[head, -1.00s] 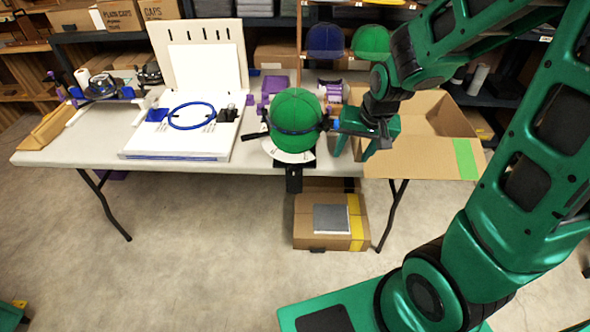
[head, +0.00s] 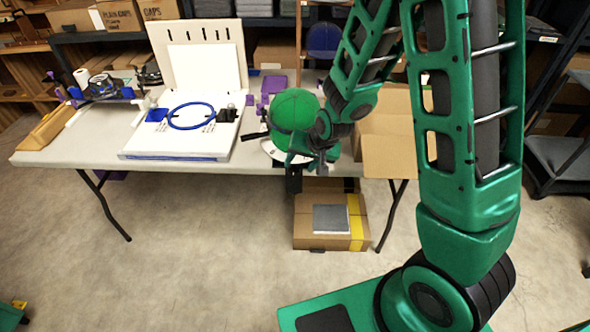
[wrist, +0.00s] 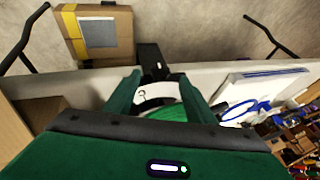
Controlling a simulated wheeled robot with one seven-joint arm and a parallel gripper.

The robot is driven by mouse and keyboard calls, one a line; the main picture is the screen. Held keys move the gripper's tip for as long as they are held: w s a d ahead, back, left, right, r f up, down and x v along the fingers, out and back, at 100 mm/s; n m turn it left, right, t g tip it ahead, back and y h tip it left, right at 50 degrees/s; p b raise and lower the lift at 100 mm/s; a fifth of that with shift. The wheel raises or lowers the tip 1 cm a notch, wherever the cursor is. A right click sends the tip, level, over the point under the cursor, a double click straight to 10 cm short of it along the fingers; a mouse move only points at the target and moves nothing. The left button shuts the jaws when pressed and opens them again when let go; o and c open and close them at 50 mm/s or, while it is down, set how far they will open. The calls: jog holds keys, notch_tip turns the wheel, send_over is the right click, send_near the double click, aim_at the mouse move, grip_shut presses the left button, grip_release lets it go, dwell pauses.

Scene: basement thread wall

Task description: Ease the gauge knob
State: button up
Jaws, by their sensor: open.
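A green cap (head: 294,108) sits on a stand at the front edge of the table. A black lever-like part (head: 254,136) sticks out at its left. My gripper (head: 308,160) is at the cap's front right and hides part of it. In the wrist view, my gripper (wrist: 160,85) is open, its two green fingers apart. Between them show a white curved plate (wrist: 156,93) with a dark mark and some of the green cap (wrist: 170,113). A black bracket (wrist: 151,60) lies just beyond. I cannot make out the gauge knob for certain.
A white board with a blue hoop (head: 191,116) lies left of the cap. An open cardboard box (head: 388,140) is at the right, partly behind my arm. A closed carton (head: 307,237) with a grey pad stands on the floor below.

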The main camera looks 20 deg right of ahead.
aim_at(294, 171)
jog(key=shift+x, duration=3)
jog(key=shift+c, duration=0.3)
jog(key=c, duration=1)
